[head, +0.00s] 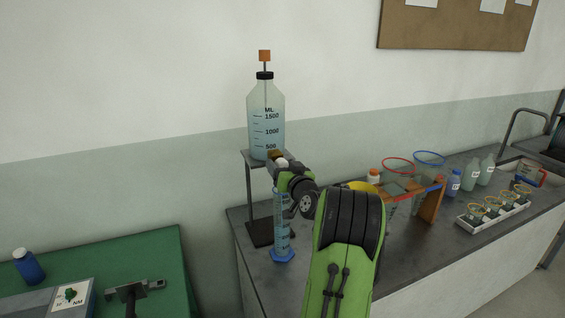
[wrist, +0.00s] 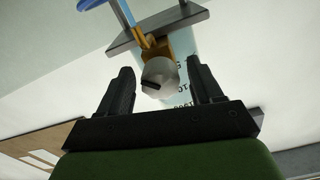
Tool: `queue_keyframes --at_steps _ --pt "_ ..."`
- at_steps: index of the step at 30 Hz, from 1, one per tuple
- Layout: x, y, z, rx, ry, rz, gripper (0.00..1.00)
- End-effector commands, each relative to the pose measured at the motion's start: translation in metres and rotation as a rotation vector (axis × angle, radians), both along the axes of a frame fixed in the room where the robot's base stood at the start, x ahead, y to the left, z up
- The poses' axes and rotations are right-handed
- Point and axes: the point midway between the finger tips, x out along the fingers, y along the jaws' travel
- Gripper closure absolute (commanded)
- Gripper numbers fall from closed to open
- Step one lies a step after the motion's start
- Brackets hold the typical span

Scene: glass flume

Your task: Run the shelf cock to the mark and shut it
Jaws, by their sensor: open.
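A clear bottle (head: 266,125) with a black cap and volume marks stands upright on a grey shelf stand (head: 250,200), with bluish liquid in its lower part. The brass cock (wrist: 155,45) is at the bottle's foot and has a pale round knob (wrist: 160,77) with a dark line on it. My gripper (wrist: 160,72) is open, with one finger on each side of the knob; whether either touches it I cannot tell. A measuring cylinder (head: 282,225) with a blue foot stands below the cock. My arm partly covers it in the head view, and its liquid level is unclear.
Right of my arm stand a wooden rack (head: 430,203) with red and blue rings, a blue bottle (head: 453,183), clear bottles and a white tray (head: 490,213) of small vessels. A green-topped table (head: 130,260) is at left. The bench front near the cylinder is clear.

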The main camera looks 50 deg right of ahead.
Motion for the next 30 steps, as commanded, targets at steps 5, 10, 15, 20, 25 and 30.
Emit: queue_keyframes --at_steps 5,10,15,20,25,30 --pt "0.0023 -0.0013 -0.0008 0.001 0.0 0.0 0.35" --pt "0.0021 -0.0012 -0.0009 0.001 0.001 0.0 0.47" --pt "0.0019 -0.0011 -0.0009 0.001 0.001 0.0 0.73" --pt "0.0018 -0.0011 -0.0008 0.001 0.001 0.0 0.9" --pt "0.0018 -0.0011 -0.0009 0.013 -0.007 0.0 0.9" --pt "0.0017 -0.001 -0.0013 0.066 -0.038 0.0 0.9"
